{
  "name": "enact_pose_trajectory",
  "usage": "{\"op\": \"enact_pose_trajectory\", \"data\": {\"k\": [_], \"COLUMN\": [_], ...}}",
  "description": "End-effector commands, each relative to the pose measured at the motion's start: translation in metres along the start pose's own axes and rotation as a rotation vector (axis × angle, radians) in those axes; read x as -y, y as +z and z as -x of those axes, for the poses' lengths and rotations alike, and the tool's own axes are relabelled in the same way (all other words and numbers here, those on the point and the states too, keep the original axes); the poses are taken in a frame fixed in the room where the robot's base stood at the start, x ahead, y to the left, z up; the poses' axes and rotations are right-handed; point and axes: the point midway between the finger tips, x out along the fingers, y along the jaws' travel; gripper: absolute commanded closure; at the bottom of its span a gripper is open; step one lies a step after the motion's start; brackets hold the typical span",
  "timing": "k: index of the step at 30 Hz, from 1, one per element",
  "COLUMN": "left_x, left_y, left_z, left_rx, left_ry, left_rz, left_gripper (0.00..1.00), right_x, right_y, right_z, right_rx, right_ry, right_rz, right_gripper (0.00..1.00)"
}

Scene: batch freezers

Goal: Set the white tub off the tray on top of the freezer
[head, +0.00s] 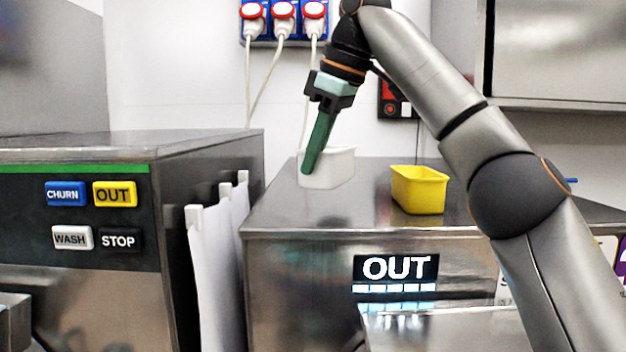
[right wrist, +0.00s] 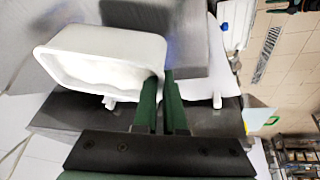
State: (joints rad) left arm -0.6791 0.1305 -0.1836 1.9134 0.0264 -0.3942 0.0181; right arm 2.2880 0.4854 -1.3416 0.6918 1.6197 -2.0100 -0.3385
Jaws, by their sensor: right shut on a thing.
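The white tub (head: 335,170) is over the left part of the steel freezer top (head: 300,215), upright or nearly so. I cannot tell whether its base touches the steel. My right gripper (head: 312,168) comes down from above, its green fingers shut on the tub's wall at the left. I cannot make out a tray for certain. My left gripper is not in view.
A yellow tub (head: 420,190) stands on the freezer top, right of the white tub with a gap between. A machine with buttons (head: 92,215) stands at the left. White cloths (head: 220,250) hang between the machines. Plugs and cables (head: 284,20) are on the wall behind.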

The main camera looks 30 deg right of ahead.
Motion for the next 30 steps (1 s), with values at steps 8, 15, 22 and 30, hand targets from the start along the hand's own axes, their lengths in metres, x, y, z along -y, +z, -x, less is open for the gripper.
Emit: {"op": "enact_pose_trajectory", "data": {"k": [8, 15, 22, 30], "left_x": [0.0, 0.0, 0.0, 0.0], "left_y": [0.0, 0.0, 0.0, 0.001], "left_z": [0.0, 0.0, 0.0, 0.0], "left_rx": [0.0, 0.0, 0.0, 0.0], "left_ry": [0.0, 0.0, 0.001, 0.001], "left_rz": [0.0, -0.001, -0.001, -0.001], "left_gripper": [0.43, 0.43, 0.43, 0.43], "right_x": [-0.005, -0.003, -0.002, -0.002], "right_y": [0.002, 0.01, 0.011, 0.012], "right_z": [-0.015, -0.034, -0.037, -0.039], "right_rx": [-0.002, -0.003, -0.004, -0.002], "right_ry": [-0.001, 0.001, 0.0, -0.001], "right_rz": [0.002, 0.0, -0.002, -0.002], "right_gripper": [1.0, 1.0, 1.0, 0.86]}}
